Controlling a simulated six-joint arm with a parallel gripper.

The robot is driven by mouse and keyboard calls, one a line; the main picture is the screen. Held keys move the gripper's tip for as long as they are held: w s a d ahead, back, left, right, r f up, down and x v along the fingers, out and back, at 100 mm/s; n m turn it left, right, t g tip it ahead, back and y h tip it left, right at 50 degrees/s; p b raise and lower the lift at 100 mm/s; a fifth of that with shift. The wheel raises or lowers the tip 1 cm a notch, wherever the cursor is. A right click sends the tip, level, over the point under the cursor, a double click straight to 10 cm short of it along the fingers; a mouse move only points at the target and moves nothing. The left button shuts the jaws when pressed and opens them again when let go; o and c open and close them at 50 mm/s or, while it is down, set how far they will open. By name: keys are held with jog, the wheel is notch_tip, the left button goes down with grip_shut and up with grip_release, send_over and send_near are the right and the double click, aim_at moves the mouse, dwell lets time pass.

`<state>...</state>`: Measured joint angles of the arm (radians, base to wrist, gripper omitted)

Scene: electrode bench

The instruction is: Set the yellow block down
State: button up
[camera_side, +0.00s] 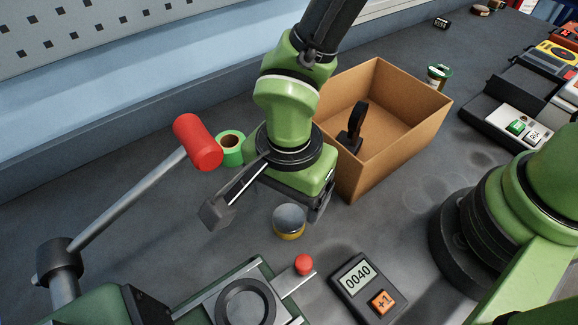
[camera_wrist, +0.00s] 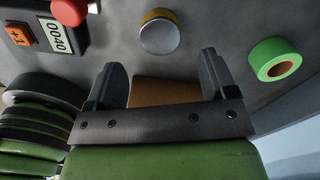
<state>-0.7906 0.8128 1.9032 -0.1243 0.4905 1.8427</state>
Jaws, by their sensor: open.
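I see no plain yellow block. The nearest match is a short round piece (camera_side: 289,222) with a grey top and a yellow band around its side. It stands upright on the dark bench, near the middle of the side view. It also shows in the wrist view (camera_wrist: 160,34), ahead of the gap between the fingers. My gripper (camera_side: 267,208) is open, its fingers wide apart with nothing between them. In the wrist view my gripper (camera_wrist: 162,68) is also empty. The round piece appears apart from both fingers.
A cardboard box (camera_side: 397,150) holding a black object (camera_side: 354,128) stands behind my gripper. A green tape roll (camera_side: 231,149) lies at left, near a red-handled lever (camera_side: 199,142). A counter reading 0040 (camera_side: 368,288) and a press with a red knob (camera_side: 304,264) are in front.

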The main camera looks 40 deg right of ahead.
aim_at(289, 217)
jog(key=d+r+n+t+y, duration=0.1)
jog(key=d+r+n, duration=0.1)
jog(key=d+r, duration=0.5)
jog(key=d+r+n+t+y, duration=0.15)
jog(key=d+r, duration=0.25)
jog(key=r, duration=0.8)
jog(key=s+d+r+n+t, duration=0.4)
jog(key=s+d+r+n, duration=0.1)
jog(key=s+d+n, duration=0.1)
jog(key=shift+s+d+t, duration=0.35)
jog(key=shift+s+d, duration=0.4)
jog(key=shift+d, duration=0.4)
jog(key=shift+r+h, duration=0.1)
jog(key=shift+h, duration=0.15)
